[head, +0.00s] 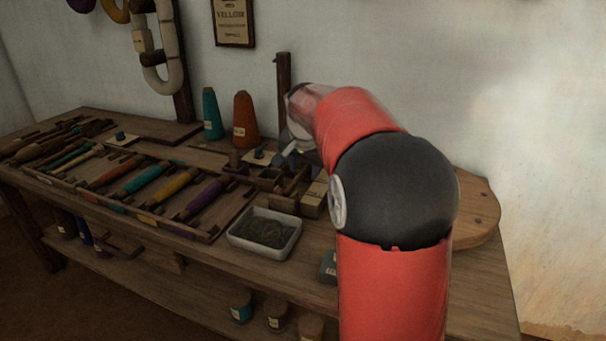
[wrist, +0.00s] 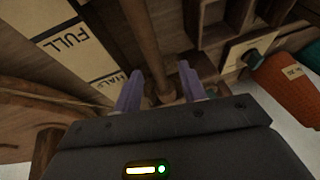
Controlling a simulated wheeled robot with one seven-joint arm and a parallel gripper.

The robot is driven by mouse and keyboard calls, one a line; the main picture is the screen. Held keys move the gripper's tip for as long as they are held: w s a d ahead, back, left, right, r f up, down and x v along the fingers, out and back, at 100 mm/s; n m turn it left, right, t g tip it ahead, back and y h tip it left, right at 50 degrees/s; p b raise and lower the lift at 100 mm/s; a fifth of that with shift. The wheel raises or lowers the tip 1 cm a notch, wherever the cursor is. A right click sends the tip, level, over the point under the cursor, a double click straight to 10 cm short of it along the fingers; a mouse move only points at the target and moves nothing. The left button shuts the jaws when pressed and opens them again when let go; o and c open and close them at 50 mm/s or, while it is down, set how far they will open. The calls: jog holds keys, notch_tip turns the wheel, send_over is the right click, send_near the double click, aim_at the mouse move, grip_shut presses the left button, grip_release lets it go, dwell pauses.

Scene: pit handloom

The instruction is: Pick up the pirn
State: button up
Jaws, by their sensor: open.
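Several pirns wound with coloured thread, among them a teal one (head: 141,181), a yellow one (head: 172,189) and a purple one (head: 203,198), lie side by side in a shallow wooden tray on the bench. My gripper (head: 291,158) is to their right, low over small wooden compartments, and is partly hidden by my arm. In the wrist view, the two purple fingers (wrist: 160,74) are apart. A slim wooden rod (wrist: 146,42) shows in line with the gap between them. I cannot tell whether it is a pirn or whether the fingers touch it.
An orange cone (head: 245,120) and a teal cone (head: 212,114) stand at the back near the wall. A grey bin (head: 264,250) sits at the front. A card marked FULL and HALF (wrist: 75,42) lies left of the fingers. A post (head: 283,75) rises behind.

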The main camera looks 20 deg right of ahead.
grip_shut()
jog(key=shift+r, duration=0.1)
dwell(0.3)
